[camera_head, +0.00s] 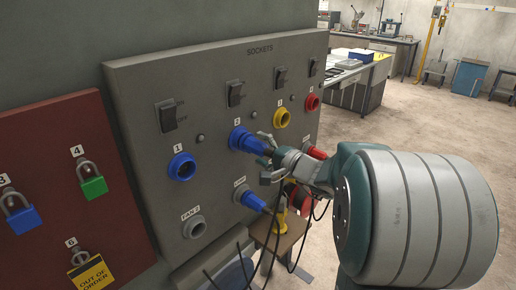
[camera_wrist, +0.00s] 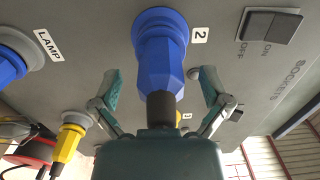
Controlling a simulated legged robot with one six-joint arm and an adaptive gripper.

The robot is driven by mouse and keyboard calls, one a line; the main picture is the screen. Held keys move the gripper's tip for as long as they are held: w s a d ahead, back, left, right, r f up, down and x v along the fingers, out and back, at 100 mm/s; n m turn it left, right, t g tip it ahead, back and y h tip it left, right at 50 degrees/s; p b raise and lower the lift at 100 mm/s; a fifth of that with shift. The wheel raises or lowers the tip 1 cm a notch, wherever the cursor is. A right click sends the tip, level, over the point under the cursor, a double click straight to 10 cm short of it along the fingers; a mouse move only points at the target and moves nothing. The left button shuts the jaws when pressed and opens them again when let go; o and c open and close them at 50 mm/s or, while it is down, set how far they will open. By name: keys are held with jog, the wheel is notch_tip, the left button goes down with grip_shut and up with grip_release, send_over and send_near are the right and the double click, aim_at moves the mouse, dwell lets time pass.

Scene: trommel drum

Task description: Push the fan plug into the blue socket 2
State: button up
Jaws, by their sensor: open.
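The blue socket 2 (camera_head: 237,136) is on the grey panel, with its "2" label beside it in the wrist view. A blue plug (camera_head: 252,145) with a dark rear end is lined up with the socket and its front appears to be inside it. The plug also shows in the wrist view (camera_wrist: 161,78); how deep it sits is hard to tell. My gripper (camera_head: 268,158) is open, with one finger on each side of the plug and visible gaps between. In the wrist view my gripper (camera_wrist: 160,92) has its palm close behind the plug's dark end.
Blue socket 1 (camera_head: 181,167) is empty, as is the grey FAN 2 socket (camera_head: 194,227). A blue plug (camera_head: 252,201) sits in the LAMP socket below, with cables hanging nearby. Yellow (camera_head: 281,118) and red (camera_head: 312,102) sockets lie to the right. Switches (camera_head: 236,92) line the panel above.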

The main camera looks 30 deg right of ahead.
jog(key=v, duration=1.1)
jog(key=shift+s, duration=0.15)
jog(key=s+a+f+n+g+y, duration=0.1)
jog(key=s+a+f+n+g, duration=0.15)
jog(key=a, duration=0.35)
jog(key=s+a+f+n+g, duration=0.1)
jog(key=s+a+n+g, duration=0.1)
jog(key=a+g, duration=0.3)
jog(key=s+a+f+n+g+y, duration=0.1)
jog(key=s+a+n+g, duration=0.15)
jog(key=a, duration=0.45)
jog(key=s+f+n+g+h, duration=0.1)
jog(key=s+n+h, duration=0.5)
jog(key=s+h, duration=0.2)
jog(key=shift+a+n+h, duration=0.3)
jog(key=shift+h, duration=0.1)
